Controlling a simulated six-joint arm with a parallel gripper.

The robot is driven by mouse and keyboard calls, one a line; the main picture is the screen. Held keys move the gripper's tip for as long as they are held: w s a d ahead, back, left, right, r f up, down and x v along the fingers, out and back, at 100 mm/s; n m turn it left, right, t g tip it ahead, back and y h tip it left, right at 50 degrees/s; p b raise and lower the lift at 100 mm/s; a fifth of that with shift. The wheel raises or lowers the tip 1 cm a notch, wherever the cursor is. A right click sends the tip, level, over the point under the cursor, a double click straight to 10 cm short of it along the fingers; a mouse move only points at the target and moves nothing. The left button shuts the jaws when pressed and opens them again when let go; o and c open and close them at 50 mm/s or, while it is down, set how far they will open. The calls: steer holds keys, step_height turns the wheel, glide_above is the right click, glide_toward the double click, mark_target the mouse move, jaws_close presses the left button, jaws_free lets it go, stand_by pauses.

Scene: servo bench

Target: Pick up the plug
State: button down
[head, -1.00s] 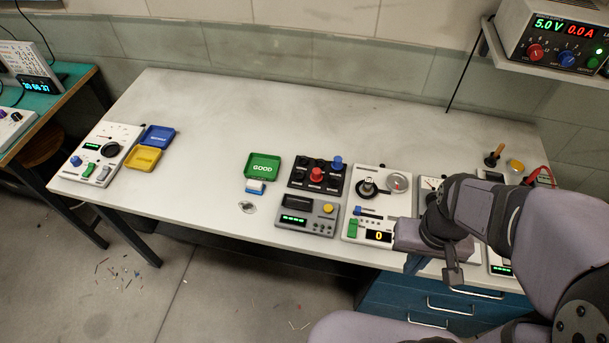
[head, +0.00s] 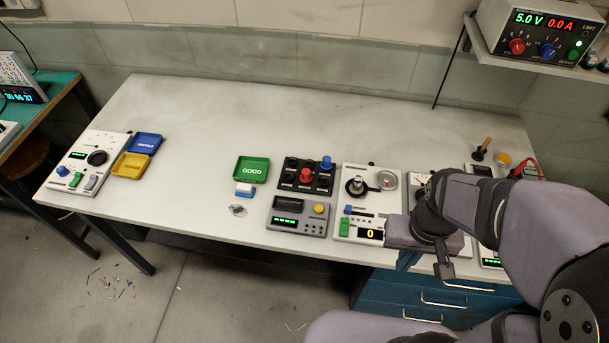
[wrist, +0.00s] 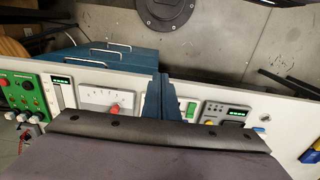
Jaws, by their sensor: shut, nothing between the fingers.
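No single thing is clearly marked as the plug. A black socket block (head: 294,182) on the bench carries a red round-topped piece (head: 306,176) near its middle and a blue one (head: 327,163) at its back right corner; either may be a plug. My gripper (head: 406,261) is at the bench's front edge, to the right of the block and well apart from both pieces. In the wrist view my gripper's blue fingers (wrist: 160,82) are together with nothing between them. The arm hides part of the panels behind it.
A green GOOD tray (head: 252,169) and a blue-and-white block (head: 244,189) lie left of the socket block. A grey display box (head: 286,225) stands in front of it. A lever panel (head: 350,210) lies between it and my gripper. The bench's left middle is clear.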

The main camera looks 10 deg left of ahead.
stand_by(0.4)
steer(key=c, duration=1.5)
jaws_free()
steer(key=shift+o, duration=0.2)
steer(key=shift+w, duration=0.1)
steer(key=n+t+y+b, duration=0.3)
steer(key=n+b, duration=0.6)
steer(key=b, duration=0.7)
glide_toward(307, 171)
steer(key=f, duration=0.1)
steer(key=shift+p+x, duration=1.55)
steer(key=shift+x, duration=2.25)
